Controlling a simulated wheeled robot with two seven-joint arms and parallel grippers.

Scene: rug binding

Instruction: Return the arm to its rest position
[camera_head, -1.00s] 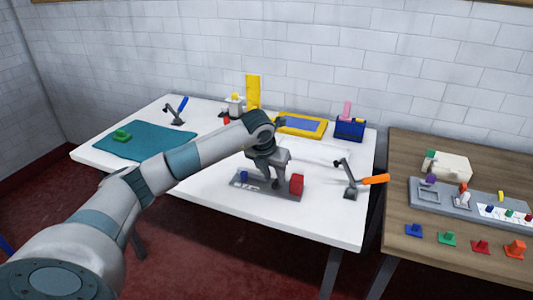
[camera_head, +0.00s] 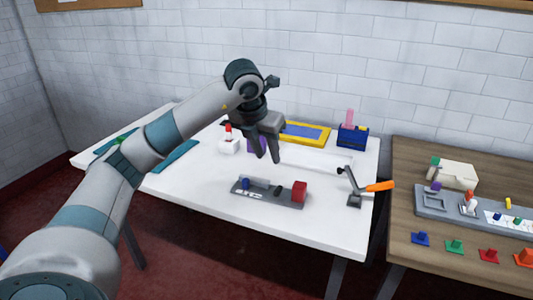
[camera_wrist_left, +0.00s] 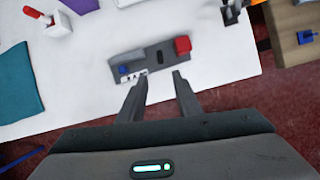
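My left gripper (camera_head: 265,146) is raised above the white table (camera_head: 225,215), over and behind a grey fixture plate (camera_head: 270,197) with a blue knob (camera_head: 245,183) and a red block (camera_head: 299,191). In the left wrist view, the two fingers of the left gripper (camera_wrist_left: 160,88) stand apart with nothing between them. The grey fixture plate (camera_wrist_left: 143,62) lies below and beyond the fingertips. My left arm crosses the left of the head view and hides part of the teal mat (camera_head: 176,157). My right gripper is not in view.
A clamp with an orange handle (camera_head: 379,186) stands at the table's right edge. A yellow-framed tray (camera_head: 306,133), a blue holder (camera_head: 352,135) and a white block with a red top (camera_head: 229,143) stand farther back. A wooden table (camera_head: 410,215) with several coloured pieces is at the right.

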